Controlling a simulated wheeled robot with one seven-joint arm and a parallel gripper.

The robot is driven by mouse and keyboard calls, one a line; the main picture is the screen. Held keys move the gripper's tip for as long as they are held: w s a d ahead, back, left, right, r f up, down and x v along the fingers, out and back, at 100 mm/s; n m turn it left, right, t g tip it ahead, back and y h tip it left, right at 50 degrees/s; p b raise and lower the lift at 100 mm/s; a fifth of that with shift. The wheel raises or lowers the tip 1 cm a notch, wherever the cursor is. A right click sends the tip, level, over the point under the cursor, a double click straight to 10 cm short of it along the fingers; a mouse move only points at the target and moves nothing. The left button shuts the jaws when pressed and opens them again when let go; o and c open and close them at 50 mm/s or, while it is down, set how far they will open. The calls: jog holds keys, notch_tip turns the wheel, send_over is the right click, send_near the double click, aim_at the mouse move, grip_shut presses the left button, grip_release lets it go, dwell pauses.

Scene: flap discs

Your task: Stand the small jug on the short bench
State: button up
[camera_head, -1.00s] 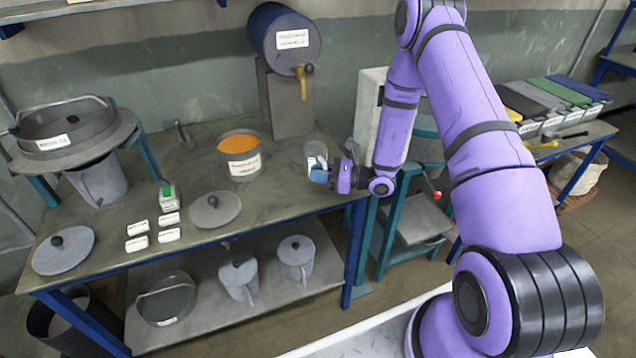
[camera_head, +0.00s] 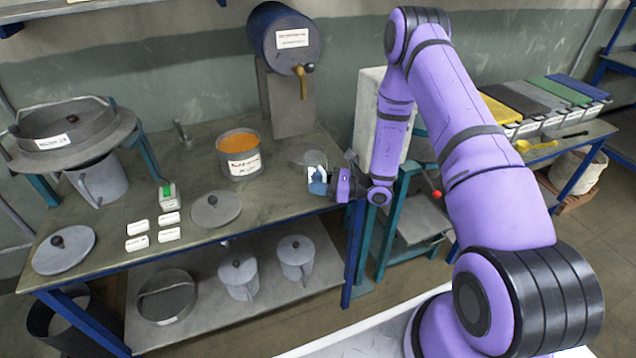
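My gripper (camera_head: 322,180) is low over the right end of the long workbench (camera_head: 280,190). A small pale, glassy-looking vessel (camera_head: 315,160) with a white patch is right at its fingertips; it may be the small jug. I cannot tell whether the fingers grip it or only stand beside it. Two grey lidded jugs, one on the left (camera_head: 238,277) and one on the right (camera_head: 296,258), stand on the lower shelf. Another grey jug (camera_head: 98,180) stands under the sieve stand. A low teal-legged bench (camera_head: 425,222) stands right of the workbench, partly behind my arm.
An orange-filled pot (camera_head: 240,158), a flat lidded disc (camera_head: 215,209) and several white labelled blocks (camera_head: 138,228) sit on the workbench. A blue barrel (camera_head: 285,38) with a tap stands at the back. A pale block (camera_head: 368,110) rises behind my forearm. Labelled bins (camera_head: 545,122) line the right bench.

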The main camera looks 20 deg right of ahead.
jog(key=shift+s+d+r, duration=0.1)
jog(key=shift+d, duration=0.1)
jog(key=v, duration=1.1)
jog(key=s+a+r+n+g+h, duration=0.1)
jog(key=s+a+r+n+g, duration=0.25)
jog(key=r, duration=0.45)
jog(key=s+a+r+n+g+h, duration=0.1)
jog(key=s+a+r+n+g, duration=0.1)
jog(key=r+n+g, duration=0.45)
jog(key=s+a+r+n+g+h, duration=0.1)
jog(key=s+a+r+n, duration=0.15)
jog(key=r, duration=0.65)
jog(key=s+d+r+n+t+h, duration=0.1)
jog(key=s+r+n+t+h, duration=0.6)
jog(key=s+r, duration=1.1)
jog(key=s+n+h, duration=0.1)
jog(key=n+h, duration=0.3)
jog(key=h, duration=0.1)
jog(key=shift+s+d+n, duration=0.35)
jog(key=shift+s+d, duration=0.05)
